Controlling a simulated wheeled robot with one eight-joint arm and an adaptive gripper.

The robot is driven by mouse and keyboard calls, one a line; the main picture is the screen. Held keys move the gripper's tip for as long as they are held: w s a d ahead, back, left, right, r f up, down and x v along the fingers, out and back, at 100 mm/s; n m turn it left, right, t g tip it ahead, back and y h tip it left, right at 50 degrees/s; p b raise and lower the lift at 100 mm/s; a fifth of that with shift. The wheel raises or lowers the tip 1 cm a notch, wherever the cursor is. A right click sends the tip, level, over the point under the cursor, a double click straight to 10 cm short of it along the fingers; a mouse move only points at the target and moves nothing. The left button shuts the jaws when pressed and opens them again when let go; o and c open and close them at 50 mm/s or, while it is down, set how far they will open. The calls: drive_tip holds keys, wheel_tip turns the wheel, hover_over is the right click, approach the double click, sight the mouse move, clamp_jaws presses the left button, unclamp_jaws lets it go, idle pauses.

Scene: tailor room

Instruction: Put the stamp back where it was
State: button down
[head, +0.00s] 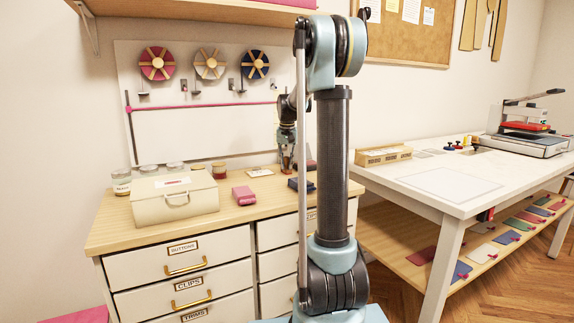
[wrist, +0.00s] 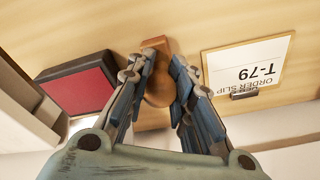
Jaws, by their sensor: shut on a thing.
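The stamp (wrist: 158,88) has a brown wooden handle and shows between my fingers in the wrist view. My gripper (wrist: 157,70) is shut on it, with one finger on each side. The stamp's lower end is partly hidden by the fingers, and I cannot tell whether it touches the tabletop. In the head view my gripper (head: 287,167) is low over the back right of the wooden cabinet top, where the stamp is too small to make out clearly.
An order slip card marked T-79 (wrist: 250,68) lies on one side of the stamp, a dark-framed red pad (wrist: 78,90) on the other. A cream box (head: 174,200), a pink-red box (head: 243,196) and several jars stand on the cabinet top (head: 225,219). A white table (head: 400,174) stands right.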

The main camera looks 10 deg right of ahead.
sight(287, 170)
drive_tip(key=c, duration=1.4)
unclamp_jaws()
drive_tip(key=shift+o, duration=0.2)
wheel_tip(287, 170, up, 12)
drive_tip(key=s, duration=0.1)
drive_tip(key=shift+s, duration=0.35)
